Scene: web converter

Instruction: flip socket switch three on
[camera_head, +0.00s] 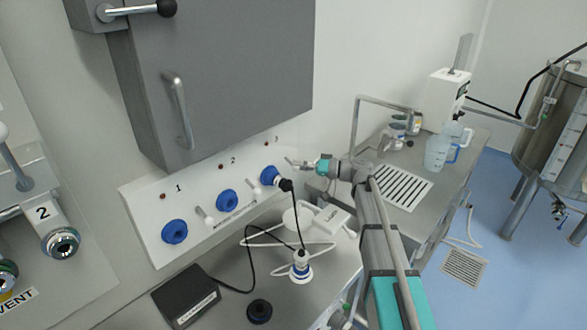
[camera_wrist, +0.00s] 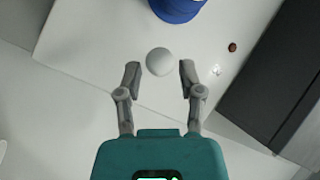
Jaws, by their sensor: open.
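The white socket panel (camera_head: 150,240) carries three blue sockets and white switch levers, with the numbers 1, 2 and 3 above. The white rounded end of switch three (camera_wrist: 159,61) lies between my fingertips in the wrist view, with gaps on both sides. My gripper (camera_head: 296,164) is open at the panel's right end; its fingers also show in the wrist view (camera_wrist: 160,75). The lever's tilt is hidden.
A grey cabinet (camera_head: 225,70) with a handle hangs just above the panel. A dark red indicator (camera_wrist: 232,47) sits beside the number 3. Below are a black box (camera_head: 186,297), a black cable and a white-blue fitting (camera_head: 301,268). A sink drainer (camera_head: 404,187) lies right.

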